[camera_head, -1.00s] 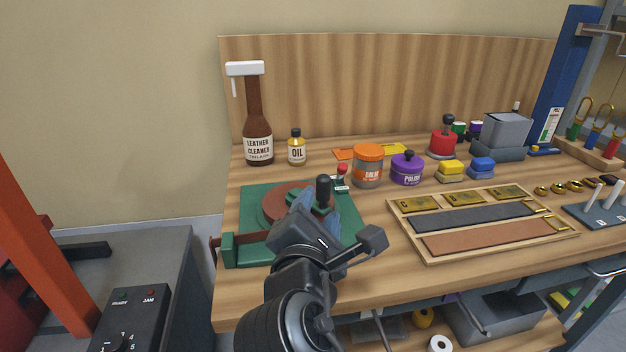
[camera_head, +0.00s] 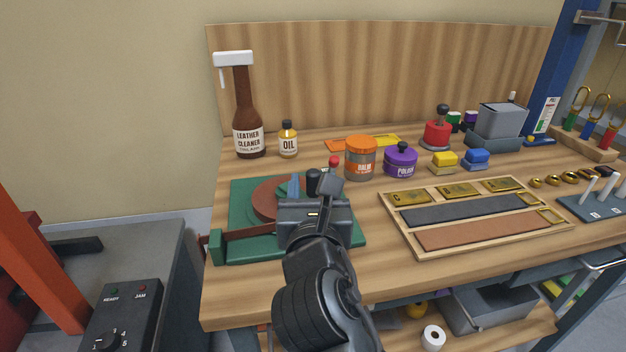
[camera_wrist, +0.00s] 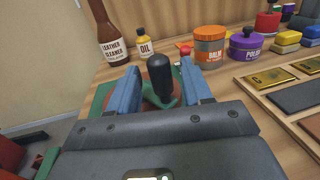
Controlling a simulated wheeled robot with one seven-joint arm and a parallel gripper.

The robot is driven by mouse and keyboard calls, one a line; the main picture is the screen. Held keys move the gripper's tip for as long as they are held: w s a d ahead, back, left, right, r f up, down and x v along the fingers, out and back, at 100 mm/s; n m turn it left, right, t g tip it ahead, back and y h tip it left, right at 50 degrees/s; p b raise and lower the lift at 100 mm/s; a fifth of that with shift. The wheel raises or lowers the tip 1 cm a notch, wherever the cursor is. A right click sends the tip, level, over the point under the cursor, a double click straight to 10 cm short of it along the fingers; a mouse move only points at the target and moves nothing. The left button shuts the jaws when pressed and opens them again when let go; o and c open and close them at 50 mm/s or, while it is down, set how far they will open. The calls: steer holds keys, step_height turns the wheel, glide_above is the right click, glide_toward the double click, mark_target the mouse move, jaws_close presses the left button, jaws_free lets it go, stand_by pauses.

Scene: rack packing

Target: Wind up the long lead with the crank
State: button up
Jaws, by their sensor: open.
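The winder has a green base (camera_head: 232,188) on the left part of the bench, with a brown round reel (camera_head: 268,197) on it. A brown strap, seemingly the long lead (camera_head: 245,234), runs from the reel's near side to a green block at the left. The crank's black upright knob (camera_head: 313,182) stands at the reel's right; in the wrist view the knob (camera_wrist: 160,76) rises from a green arm. My gripper (camera_wrist: 160,92) is open, with a blue finger on each side of the knob and a gap to both. My wrist hides part of the reel and base.
Behind the winder stand leather cleaner (camera_head: 248,140), oil (camera_head: 288,142), an orange balm jar (camera_head: 360,160) and a purple polish jar (camera_head: 400,162). A red-topped lever (camera_head: 334,163) is close behind the knob. A wooden tray (camera_head: 400,238) lies to the right.

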steer(key=shift+w+a, duration=0.1)
steer(key=shift+w, duration=0.85)
steer(key=shift+c, duration=0.2)
jaws_close()
